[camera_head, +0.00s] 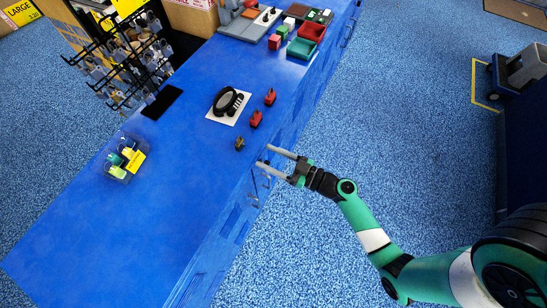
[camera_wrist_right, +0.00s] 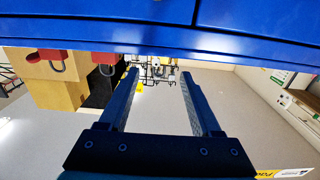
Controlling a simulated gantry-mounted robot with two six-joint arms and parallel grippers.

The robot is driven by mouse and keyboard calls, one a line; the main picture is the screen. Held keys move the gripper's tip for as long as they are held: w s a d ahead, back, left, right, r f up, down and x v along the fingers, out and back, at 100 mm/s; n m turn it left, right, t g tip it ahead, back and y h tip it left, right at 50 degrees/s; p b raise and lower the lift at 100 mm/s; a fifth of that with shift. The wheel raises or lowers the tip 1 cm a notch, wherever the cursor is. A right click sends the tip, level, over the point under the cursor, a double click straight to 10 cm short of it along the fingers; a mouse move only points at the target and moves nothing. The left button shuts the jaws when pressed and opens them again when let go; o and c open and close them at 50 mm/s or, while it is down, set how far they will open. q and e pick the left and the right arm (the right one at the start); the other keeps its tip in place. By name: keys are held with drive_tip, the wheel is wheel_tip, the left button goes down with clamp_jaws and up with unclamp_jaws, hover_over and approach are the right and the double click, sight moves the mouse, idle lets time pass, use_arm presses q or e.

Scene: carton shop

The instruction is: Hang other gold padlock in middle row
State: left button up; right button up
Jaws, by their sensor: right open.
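A small gold padlock (camera_head: 239,143) lies on the blue counter (camera_head: 85,220) near its right edge. My right gripper (camera_head: 263,156) is open and empty just right of it, at the counter's edge and apart from the padlock. In the right wrist view its two fingers (camera_wrist_right: 158,72) are spread with nothing gripped. The dark wire rack (camera_head: 120,62) stands at the counter's back left with several padlocks hanging in rows; their colours are hard to tell. It shows small and distant between the fingers in the wrist view (camera_wrist_right: 155,68). I cannot make out the gold padlock there. My left gripper is out of view.
Two red padlocks (camera_head: 255,118) (camera_head: 270,97) lie behind the gold one. A white card with a black ring-shaped item (camera_head: 226,102), a black mat (camera_head: 162,102) and a clear bin (camera_head: 126,158) are on the counter. Its front left is bare.

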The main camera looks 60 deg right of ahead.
sight(242, 145)
drive_tip(key=w, duration=0.3)
drive_tip(key=shift+w+a+r, duration=0.1)
drive_tip(key=shift+w+a, duration=0.15)
drive_tip(key=shift+w, duration=0.15)
drive_tip(key=w, duration=0.2)
drive_tip(key=w+b, duration=0.1)
drive_tip(key=shift+w+a, duration=0.1)
drive_tip(key=shift+a, duration=0.15)
drive_tip(key=shift+w+a+b, duration=0.1)
drive_tip(key=shift+w+b, duration=0.2)
drive_tip(key=shift+w, duration=0.6)
drive_tip(key=shift+b, duration=0.3)
clamp_jaws()
